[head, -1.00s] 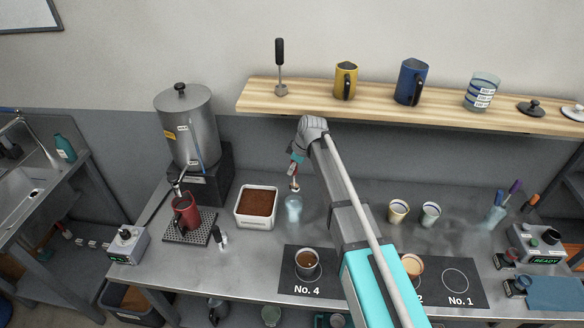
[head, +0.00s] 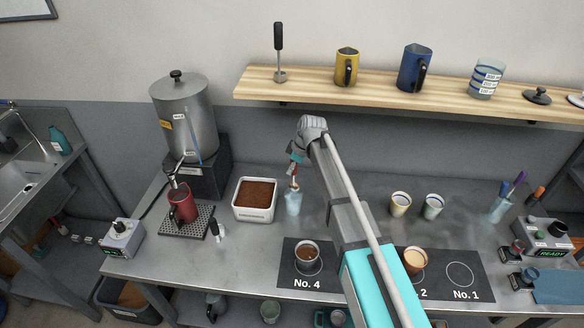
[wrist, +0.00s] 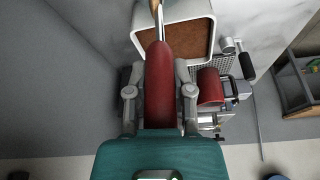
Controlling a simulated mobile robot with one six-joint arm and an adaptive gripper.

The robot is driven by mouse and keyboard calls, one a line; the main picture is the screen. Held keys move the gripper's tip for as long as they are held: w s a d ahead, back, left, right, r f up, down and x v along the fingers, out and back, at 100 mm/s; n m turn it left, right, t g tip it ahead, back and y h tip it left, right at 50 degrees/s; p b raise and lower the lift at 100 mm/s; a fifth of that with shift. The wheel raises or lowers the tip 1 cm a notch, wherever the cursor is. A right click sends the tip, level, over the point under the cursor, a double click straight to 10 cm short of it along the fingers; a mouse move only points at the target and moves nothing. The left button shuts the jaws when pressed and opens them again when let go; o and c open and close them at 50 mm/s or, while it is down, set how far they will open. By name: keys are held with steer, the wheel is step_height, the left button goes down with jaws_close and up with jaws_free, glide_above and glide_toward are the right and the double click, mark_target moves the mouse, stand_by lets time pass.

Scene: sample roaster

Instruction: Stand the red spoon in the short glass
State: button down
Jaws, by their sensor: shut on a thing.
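The red spoon (head: 292,170) hangs handle-up below my gripper (head: 296,155) in the head view. In the wrist view, my gripper (wrist: 160,98) is shut on its red handle (wrist: 160,75), one finger on each side. The metal stem (wrist: 157,18) runs out of the top of that view. The short clear glass (head: 293,204) stands on the counter directly below the spoon. The spoon's lower end overlaps the glass's rim in the head view; I cannot tell whether it is inside. The glass does not show in the wrist view.
A white bin of brown grounds (head: 255,213) stands just left of the glass. A red mug (head: 182,205) is further left. A cup (head: 306,254) stands in front on the No. 4 mat. A glass with pens (head: 499,210) is far right. The shelf (head: 385,97) runs behind.

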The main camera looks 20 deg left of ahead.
steer(key=shift+f+b, duration=4.15)
steer(key=shift+f, duration=0.25)
steer(key=shift+c, duration=2.1)
jaws_free()
steer(key=shift+r, duration=0.2)
step_height(320, 180, up, 13)
steer(key=p, duration=1.3)
steer(key=shift+w+d+f+b, duration=0.1)
steer(key=shift+d+f+b, duration=0.15)
steer(key=shift+f+b, duration=0.3)
steer(key=shift+d+f+b, duration=0.2)
steer(key=shift+f+b, duration=0.2)
steer(key=shift+f, duration=0.2)
steer(key=shift+d+f, duration=0.1)
steer(key=shift+f, duration=0.15)
